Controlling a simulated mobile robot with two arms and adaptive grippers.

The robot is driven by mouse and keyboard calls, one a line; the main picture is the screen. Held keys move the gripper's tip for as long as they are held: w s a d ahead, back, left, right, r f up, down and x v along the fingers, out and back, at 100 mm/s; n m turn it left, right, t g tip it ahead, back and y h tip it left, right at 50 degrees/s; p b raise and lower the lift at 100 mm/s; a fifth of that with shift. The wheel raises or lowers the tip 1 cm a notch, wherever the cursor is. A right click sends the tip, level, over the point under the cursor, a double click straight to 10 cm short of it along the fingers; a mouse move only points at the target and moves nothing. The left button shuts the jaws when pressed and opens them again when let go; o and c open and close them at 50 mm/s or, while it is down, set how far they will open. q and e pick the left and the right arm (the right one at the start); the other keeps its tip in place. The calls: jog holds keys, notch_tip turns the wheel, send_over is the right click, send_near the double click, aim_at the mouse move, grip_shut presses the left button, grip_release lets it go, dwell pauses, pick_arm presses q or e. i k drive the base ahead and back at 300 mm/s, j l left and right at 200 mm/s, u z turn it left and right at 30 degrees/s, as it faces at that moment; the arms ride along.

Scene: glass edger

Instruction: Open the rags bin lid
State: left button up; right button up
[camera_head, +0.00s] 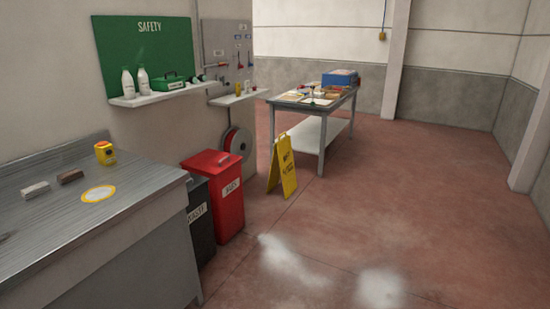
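The rags bin (230,206) is red with a white label reading RAGS on its front. It stands on the floor left of the middle in the head view. Its red lid (211,163) lies shut on top. Neither of my grippers shows in this view.
A dark bin (199,222) with a white label stands just left of the red one, beside a grey workbench (120,215). A yellow wet-floor sign (284,168) stands to the right. A table (317,113) with items is farther back. White patches (290,260) mark the otherwise open floor.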

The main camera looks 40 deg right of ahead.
aim_at(212, 163)
jog(key=z, duration=0.85)
jog(key=i+l, duration=0.2)
jog(key=i, duration=0.15)
jog(key=i+l+z, duration=0.1)
jog(key=i, duration=0.25)
